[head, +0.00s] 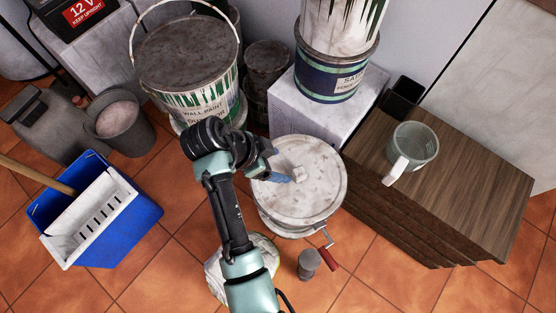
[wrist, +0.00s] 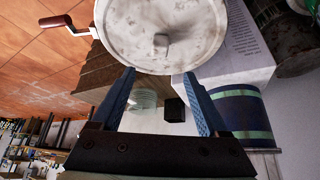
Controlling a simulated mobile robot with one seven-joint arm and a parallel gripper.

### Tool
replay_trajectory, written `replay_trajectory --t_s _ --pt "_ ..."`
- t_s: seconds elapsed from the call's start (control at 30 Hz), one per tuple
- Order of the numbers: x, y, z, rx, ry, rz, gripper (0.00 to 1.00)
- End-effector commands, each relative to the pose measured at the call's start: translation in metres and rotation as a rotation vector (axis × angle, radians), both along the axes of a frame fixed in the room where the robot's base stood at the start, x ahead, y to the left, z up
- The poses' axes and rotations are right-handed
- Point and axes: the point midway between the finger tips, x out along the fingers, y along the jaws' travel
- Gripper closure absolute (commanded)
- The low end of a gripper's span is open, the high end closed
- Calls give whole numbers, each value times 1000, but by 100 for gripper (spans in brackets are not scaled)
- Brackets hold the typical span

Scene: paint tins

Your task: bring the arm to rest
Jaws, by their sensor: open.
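My gripper (head: 283,167) is open and empty, over the left part of the pale round lid (head: 318,200) in the head view. The lid is scuffed white with a small square knob (head: 299,173) in its middle. The lid sits on a drum with a red-handled crank (head: 329,255). In the wrist view my gripper (wrist: 160,74) shows two blue fingers spread apart, with nothing between them. The lid (wrist: 120,25) and its knob (wrist: 161,45) appear beyond the fingertips. Whether a finger touches the lid is unclear. My arm reaches up from the bottom of the head view.
A large wall-paint tin (head: 187,60) stands behind my wrist. A blue bucket (head: 125,225) is at left. A wooden cabinet (head: 470,175) at right bears a greenish mug (head: 415,145). A small grey cylinder (head: 309,263) stands by the crank. Tiled floor is open at lower right.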

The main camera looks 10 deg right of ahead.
Motion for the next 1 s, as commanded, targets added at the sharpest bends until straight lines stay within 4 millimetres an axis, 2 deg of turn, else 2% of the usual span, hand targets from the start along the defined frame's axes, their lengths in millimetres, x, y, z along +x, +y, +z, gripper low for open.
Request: replay_trajectory --t_s 0.33,0.47,0.57,0.67,0.7,0.77,0.8,0.87,0.9,0.97,1.0 --pt "1 0 1 1 -3 2 23" --pt "22 4 18 24 -64 67 23" --pt "56 10 53 47 -178 186 23" --pt "95 17 107 45 -334 342 23" --pt "108 20 132 34 -401 404 23" --pt "125 24 169 6 -498 491 23" --pt "134 25 196 -19 -562 545 23" --pt "143 28 235 -66 -657 621 23" --pt "147 29 263 -104 -719 668 23" --pt "150 30 303 -168 -811 730 23" --pt "150 31 331 -216 -871 771 23"
